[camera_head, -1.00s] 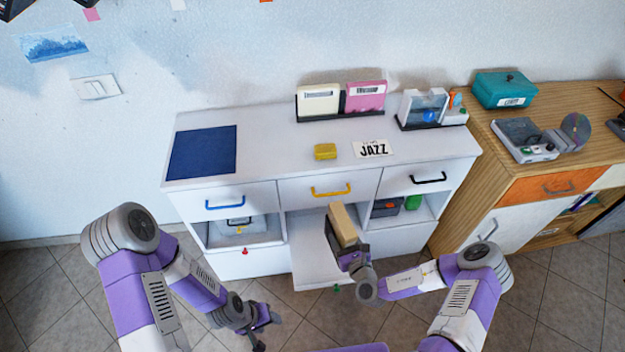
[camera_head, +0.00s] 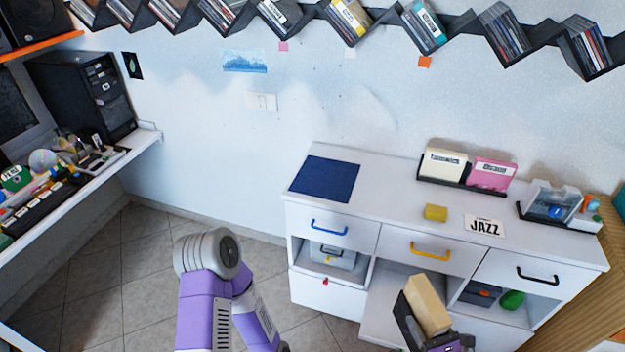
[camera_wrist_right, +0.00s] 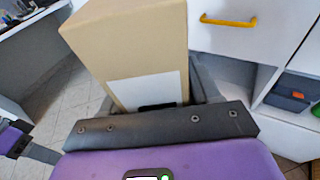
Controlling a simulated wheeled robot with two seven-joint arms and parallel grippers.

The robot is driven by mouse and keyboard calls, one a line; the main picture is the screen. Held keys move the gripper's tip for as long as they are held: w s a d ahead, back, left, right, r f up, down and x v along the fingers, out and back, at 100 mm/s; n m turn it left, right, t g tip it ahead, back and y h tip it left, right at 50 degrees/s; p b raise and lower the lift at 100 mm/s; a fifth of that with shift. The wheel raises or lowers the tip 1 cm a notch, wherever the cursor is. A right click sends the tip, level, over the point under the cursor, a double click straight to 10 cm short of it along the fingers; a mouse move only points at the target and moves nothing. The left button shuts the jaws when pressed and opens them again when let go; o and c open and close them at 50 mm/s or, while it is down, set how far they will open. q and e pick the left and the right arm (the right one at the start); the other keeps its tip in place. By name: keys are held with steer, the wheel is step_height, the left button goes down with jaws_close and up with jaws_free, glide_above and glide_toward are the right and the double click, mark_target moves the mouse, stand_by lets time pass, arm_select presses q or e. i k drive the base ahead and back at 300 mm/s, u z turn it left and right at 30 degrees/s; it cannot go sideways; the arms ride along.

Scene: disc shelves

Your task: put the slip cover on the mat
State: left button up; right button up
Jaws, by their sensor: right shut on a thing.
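The slip cover is a tan, box-like sleeve (camera_head: 428,304), held upright and slightly tilted by my right gripper (camera_head: 430,330) in front of the white cabinet. In the right wrist view the slip cover (camera_wrist_right: 130,45) shows a white label low on its face, and the dark jaws are shut around its lower end. The mat (camera_head: 325,180) is a flat, dark blue square on the left end of the cabinet top, bare, to the left of and beyond the slip cover. My left arm shows at the bottom, but its gripper is out of the picture.
On the cabinet top (camera_head: 395,195) are a yellow block (camera_head: 436,212), a JAZZ card (camera_head: 484,225), and a rack with cream (camera_head: 444,164) and pink cases (camera_head: 492,173). A clear holder (camera_head: 552,201) stands at the right. A desk (camera_head: 110,160) is at far left.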

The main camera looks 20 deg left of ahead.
mark_target(326, 180)
steer(key=u, duration=2)
steer(key=i, duration=2.85)
steer(key=z, duration=2.7)
